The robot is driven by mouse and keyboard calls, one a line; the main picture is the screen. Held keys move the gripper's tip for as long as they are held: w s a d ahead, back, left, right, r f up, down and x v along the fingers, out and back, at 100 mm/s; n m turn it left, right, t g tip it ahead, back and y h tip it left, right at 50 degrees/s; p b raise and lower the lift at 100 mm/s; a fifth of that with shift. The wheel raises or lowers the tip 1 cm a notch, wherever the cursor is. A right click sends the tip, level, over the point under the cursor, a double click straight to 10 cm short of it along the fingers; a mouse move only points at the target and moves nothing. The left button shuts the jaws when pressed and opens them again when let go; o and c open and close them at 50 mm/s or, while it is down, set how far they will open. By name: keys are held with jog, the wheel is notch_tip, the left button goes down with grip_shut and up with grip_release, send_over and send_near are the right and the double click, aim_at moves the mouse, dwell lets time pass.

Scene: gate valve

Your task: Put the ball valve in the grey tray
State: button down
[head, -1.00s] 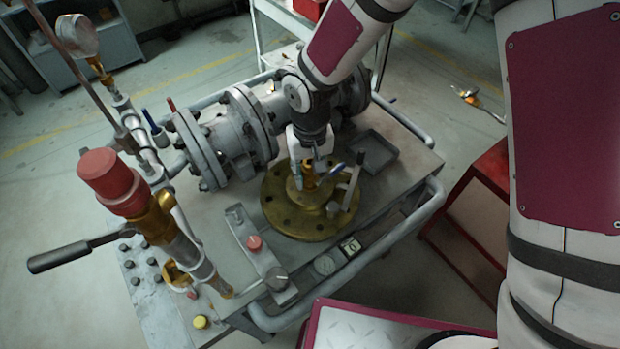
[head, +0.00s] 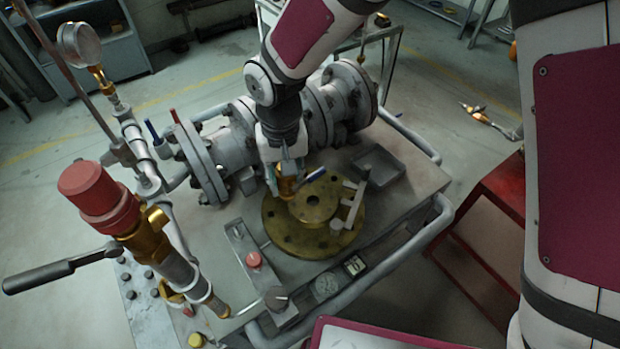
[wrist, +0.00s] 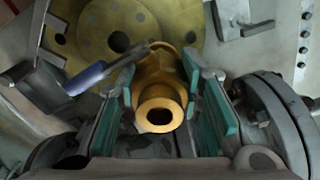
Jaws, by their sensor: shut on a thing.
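The ball valve (wrist: 158,92) is a brass body with a round open port and a blue lever handle (wrist: 88,78). My gripper (wrist: 160,108) is shut on it, with green-lined fingers on both sides of the body. In the head view my gripper (head: 284,188) holds the ball valve (head: 288,186) over the left part of the brass flange disc (head: 335,236); its blue handle points right. The valve hides part of the disc. The grey tray (head: 388,176) lies on the bench to the right, beyond the disc, and looks empty.
A large grey flanged pipe (head: 205,165) runs behind my gripper. A small upright metal bracket (head: 350,205) stands at the disc's right side, between valve and tray. A switch box with a red button (head: 253,259) is in front. A brass and red relief valve (head: 100,200) rises at left.

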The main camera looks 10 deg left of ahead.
jog(key=s+a+r, duration=0.3)
jog(key=a+r, duration=0.2)
jog(key=a, duration=0.5)
jog(key=shift+r+p, duration=0.3)
jog(key=shift+p, duration=0.15)
dwell(0.6)
